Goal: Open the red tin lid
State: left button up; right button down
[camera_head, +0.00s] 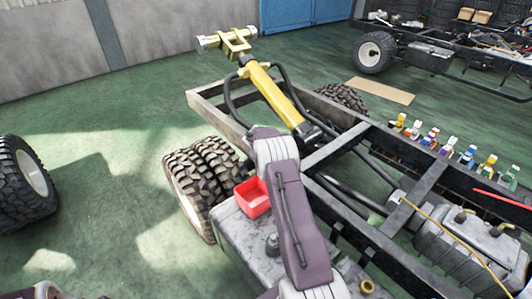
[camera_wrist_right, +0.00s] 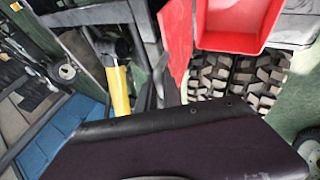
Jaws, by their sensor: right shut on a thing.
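The open red tin (camera_head: 253,198) sits by the grey tank, beside the stacked tyres. In the right wrist view its red tray-like inside (camera_wrist_right: 232,40) shows at the top right. A red panel, which looks like the tin lid (camera_wrist_right: 175,38), stands steeply raised to the left of the opening. In the head view my arm hides this gripper. My left gripper is out of view.
The black chassis frame (camera_head: 345,158) with a yellow crane arm (camera_head: 272,92) lies behind and right of the tin. Stacked tyres (camera_head: 203,172) stand to its left. Several small coloured items (camera_head: 433,136) line the far rail. Green floor (camera_head: 105,150) is open at left.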

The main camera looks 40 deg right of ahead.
dwell(0.3)
jog(key=c, duration=1.5)
grip_release()
jog(key=shift+f, duration=0.1)
jog(key=b+v, duration=0.1)
jog(key=v, duration=0.8)
